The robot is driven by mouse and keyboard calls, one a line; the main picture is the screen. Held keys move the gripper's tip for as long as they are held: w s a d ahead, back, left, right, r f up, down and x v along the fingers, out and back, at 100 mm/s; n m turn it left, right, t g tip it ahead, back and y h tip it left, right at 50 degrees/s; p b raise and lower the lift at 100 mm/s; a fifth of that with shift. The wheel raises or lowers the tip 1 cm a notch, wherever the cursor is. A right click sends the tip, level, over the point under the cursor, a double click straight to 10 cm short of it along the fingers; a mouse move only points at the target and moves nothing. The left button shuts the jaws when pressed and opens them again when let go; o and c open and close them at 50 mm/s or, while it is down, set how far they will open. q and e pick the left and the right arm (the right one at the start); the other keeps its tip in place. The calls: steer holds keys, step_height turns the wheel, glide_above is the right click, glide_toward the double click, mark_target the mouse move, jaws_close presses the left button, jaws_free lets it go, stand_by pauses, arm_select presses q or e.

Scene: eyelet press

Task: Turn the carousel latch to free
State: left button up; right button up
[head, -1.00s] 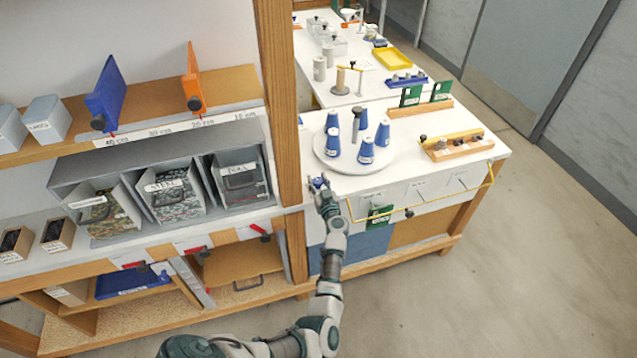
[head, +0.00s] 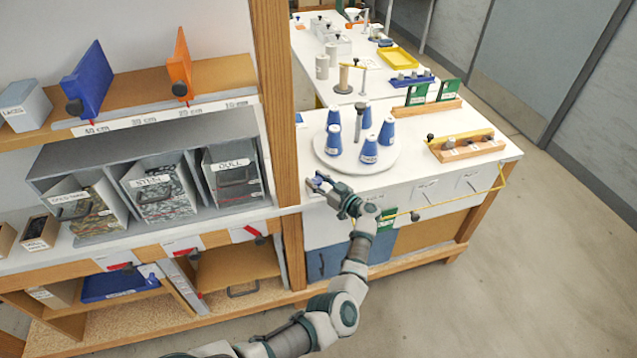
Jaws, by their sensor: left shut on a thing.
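The carousel (head: 347,167) is a round white disc on the white bench, with several blue cones standing around a grey centre post (head: 358,122). My left gripper (head: 324,185) is at the bench's near left corner, just in front of the disc's edge. It is shut on a small part there, which I take to be the carousel latch; the fingers mostly hide it, and its setting cannot be read. My right gripper is out of view.
A wooden block with pegs (head: 466,147) and green plates in a rack (head: 425,107) stand right of the carousel. A yellow rail (head: 455,205) runs along the bench front. A wooden post (head: 275,100) and shelf with bins stand left.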

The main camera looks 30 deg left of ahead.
mark_target(318, 179)
arm_select(q)
steer(key=shift+r, duration=0.15)
steer(key=shift+w, duration=0.1)
steer(key=o, duration=1.2)
steer(key=shift+d, duration=0.1)
steer(key=shift+c, duration=0.2)
step_height(318, 179, up, 10)
steer(key=shift+f, duration=0.15)
